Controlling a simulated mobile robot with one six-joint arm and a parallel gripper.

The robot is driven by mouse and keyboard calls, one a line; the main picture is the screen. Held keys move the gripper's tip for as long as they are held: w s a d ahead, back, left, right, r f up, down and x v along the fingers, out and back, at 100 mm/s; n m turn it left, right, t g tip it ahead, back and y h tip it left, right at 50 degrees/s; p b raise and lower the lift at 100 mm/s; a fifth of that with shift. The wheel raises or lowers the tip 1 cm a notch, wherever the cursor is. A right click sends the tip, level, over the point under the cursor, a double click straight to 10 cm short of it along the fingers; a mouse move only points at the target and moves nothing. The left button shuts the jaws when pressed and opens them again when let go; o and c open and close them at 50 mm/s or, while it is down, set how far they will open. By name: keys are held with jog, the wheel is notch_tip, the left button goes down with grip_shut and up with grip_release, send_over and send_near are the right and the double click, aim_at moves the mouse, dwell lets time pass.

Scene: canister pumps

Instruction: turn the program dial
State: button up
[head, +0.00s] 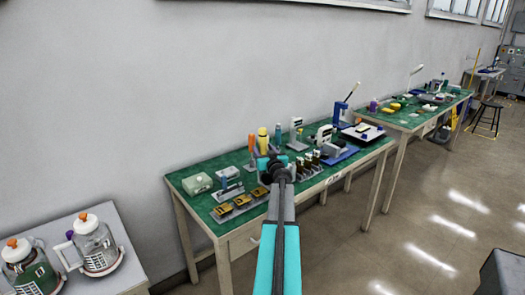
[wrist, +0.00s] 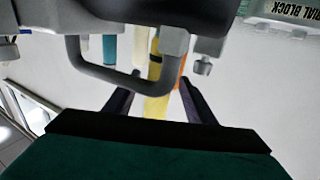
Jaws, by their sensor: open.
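I cannot pick out a program dial for certain in either view. In the wrist view, a small grey knob-like part (wrist: 203,64) hangs from a grey body at the top, beside a thick grey handle bar (wrist: 115,80). My gripper (wrist: 158,86) has its two dark fingers spread apart with nothing gripped between them. A yellow object (wrist: 157,105) shows beyond the gap. In the head view my gripper (head: 272,168) is over the near green-topped table (head: 290,205), and my arm hides part of the items there.
A pale box (head: 198,183), several yellow pieces (head: 236,206) and bottles crowd the near table. A second green table (head: 410,118) stands farther back right. Jars with orange caps (head: 97,245) stand on a grey surface at lower left. The floor at right is mostly clear.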

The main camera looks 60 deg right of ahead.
jog(key=shift+w+d, duration=0.45)
jog(key=shift+w, duration=0.05)
grip_shut()
dwell(0.3)
